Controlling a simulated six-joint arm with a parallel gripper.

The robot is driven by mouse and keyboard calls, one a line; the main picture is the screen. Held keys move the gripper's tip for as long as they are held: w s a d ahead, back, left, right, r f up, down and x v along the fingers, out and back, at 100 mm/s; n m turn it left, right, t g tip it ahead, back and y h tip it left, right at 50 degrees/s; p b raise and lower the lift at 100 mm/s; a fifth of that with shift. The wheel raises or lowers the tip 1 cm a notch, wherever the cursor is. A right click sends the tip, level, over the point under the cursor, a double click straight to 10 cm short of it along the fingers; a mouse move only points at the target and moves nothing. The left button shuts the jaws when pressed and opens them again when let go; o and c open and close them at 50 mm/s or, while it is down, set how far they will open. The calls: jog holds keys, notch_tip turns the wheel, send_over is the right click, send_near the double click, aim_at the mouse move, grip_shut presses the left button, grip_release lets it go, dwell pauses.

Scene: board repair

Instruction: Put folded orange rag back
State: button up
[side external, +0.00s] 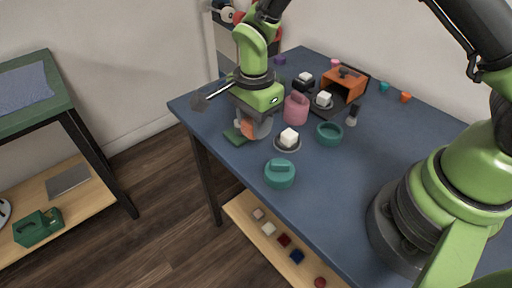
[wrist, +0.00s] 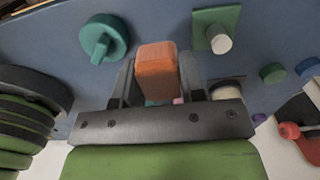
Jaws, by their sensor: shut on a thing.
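The folded orange rag (wrist: 157,68) is a small orange block between the two fingers of my gripper (wrist: 158,82) in the wrist view. My gripper is shut on it. In the side view the rag (side external: 247,128) shows below my gripper (side external: 255,124), low over the left part of the blue table (side external: 385,150). I cannot tell whether the rag touches the table. A flat green square (side external: 234,137) lies just beside it; the wrist view shows the green square (wrist: 200,38) with a pale cylinder on it.
A teal lidded piece (side external: 280,174), a white cube on a grey dish (side external: 288,143) and a teal ring (side external: 329,133) stand near the gripper. A pink pot (side external: 297,109) and an orange box (side external: 344,84) are behind. The table's right-hand middle is clear.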

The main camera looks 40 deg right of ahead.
aim_at(255, 156)
notch_tip(255, 156, down, 7)
jog(key=shift+r, duration=0.1)
dwell(0.4)
jog(key=o, duration=0.9)
jog(key=shift+f, duration=0.2)
jog(key=shift+r, duration=0.15)
notch_tip(255, 156, up, 12)
jog(key=shift+r, duration=0.1)
